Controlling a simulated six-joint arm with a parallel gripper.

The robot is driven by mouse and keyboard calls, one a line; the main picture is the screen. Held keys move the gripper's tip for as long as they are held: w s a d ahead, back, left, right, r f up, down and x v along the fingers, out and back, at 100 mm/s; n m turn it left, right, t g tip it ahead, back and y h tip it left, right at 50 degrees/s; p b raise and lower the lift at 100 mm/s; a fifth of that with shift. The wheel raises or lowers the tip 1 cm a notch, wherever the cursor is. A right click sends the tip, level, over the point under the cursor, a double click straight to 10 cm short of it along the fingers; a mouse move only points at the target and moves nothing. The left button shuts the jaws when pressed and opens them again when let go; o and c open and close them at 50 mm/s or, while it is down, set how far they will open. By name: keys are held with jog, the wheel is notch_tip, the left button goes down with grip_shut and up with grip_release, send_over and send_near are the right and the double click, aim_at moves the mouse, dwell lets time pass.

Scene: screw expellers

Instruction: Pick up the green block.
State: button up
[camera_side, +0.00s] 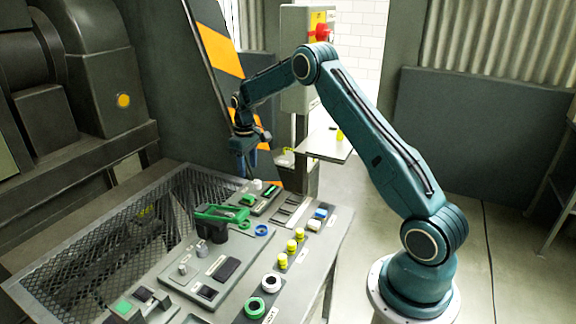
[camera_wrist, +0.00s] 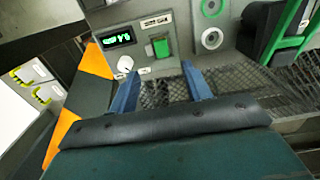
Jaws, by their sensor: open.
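The green block (camera_side: 248,200) sits on the grey panel table in the side view, near its far edge. In the wrist view the green block (camera_wrist: 161,47) shows upright in the picture, just beyond the fingertips and roughly centred between them. My gripper (camera_side: 246,172) hangs above the far part of the table, pointing down, above and slightly behind the block. In the wrist view my gripper (camera_wrist: 161,80) shows two blue fingers spread apart, with only mesh and panel seen between them. It is empty and does not touch the block.
A white knob (camera_wrist: 125,64) and a green-lit display (camera_wrist: 117,40) are left of the block in the wrist view. A green-handled black part (camera_side: 220,213) stands close by. Yellow-ringed posts (camera_side: 291,247) line the right side. Dark mesh (camera_side: 140,215) covers the table's left.

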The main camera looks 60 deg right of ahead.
send_over(250, 197)
jog(key=shift+f, duration=3.1)
jog(key=shift+s, duration=0.1)
jog(key=shift+f, duration=2.6)
grip_shut()
notch_tip(250, 197, up, 20)
